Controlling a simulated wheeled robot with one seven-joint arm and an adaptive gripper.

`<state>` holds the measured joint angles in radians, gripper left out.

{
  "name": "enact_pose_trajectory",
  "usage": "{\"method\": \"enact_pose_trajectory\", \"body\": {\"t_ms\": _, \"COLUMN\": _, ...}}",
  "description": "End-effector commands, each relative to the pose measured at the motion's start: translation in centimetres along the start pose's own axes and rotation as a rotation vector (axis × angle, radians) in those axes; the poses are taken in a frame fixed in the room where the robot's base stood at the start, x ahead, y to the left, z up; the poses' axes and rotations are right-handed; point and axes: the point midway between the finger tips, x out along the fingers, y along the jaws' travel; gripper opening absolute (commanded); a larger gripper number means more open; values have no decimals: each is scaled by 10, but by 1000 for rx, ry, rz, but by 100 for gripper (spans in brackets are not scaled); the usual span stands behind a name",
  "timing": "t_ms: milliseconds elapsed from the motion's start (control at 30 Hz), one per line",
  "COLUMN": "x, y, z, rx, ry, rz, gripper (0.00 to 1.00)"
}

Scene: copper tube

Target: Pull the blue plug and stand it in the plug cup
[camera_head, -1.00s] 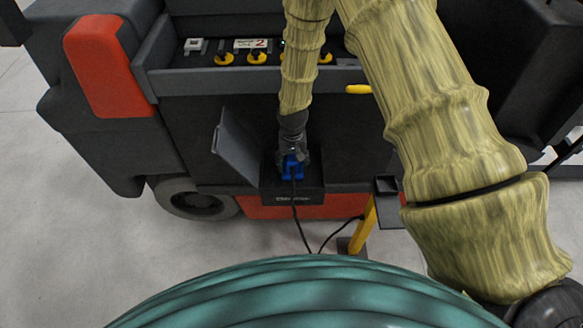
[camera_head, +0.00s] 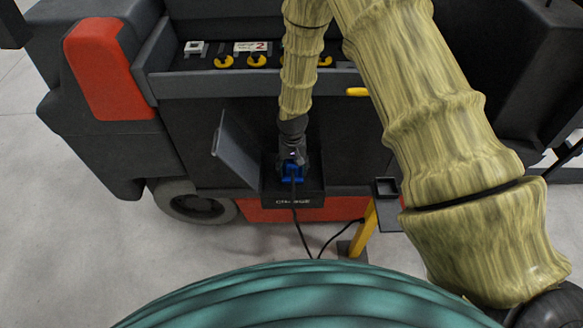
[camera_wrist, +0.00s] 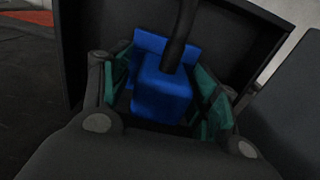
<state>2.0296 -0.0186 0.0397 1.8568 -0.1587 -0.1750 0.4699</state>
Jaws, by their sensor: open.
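The blue plug (camera_head: 291,178) sits in the black charge box on the front of the machine, with its black cable hanging down. It also shows in the wrist view (camera_wrist: 160,94), with the thick black cable coming off it. My gripper (camera_head: 293,163) is at the plug from above. In the wrist view my gripper (camera_wrist: 163,88) has one green-padded finger on each side of the plug; the jaws are open, and whether a pad touches it is unclear. The black plug cup (camera_head: 387,199) stands on a yellow post right of the box. Its inside looks empty.
A grey flap (camera_head: 236,152) stands open just left of the box. The cable (camera_head: 302,232) hangs toward the floor and runs past the post (camera_head: 364,232). Yellow knobs (camera_head: 256,61) line a panel above. Open grey floor (camera_head: 90,250) lies at the left.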

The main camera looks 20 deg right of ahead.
Motion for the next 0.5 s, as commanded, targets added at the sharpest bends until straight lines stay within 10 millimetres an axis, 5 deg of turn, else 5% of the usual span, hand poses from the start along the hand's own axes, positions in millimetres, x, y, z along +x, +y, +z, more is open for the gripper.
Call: {"method": "enact_pose_trajectory", "body": {"t_ms": 500, "x": 0, "y": 0, "z": 0, "rx": 1, "ry": 0, "rz": 0, "gripper": 61}}
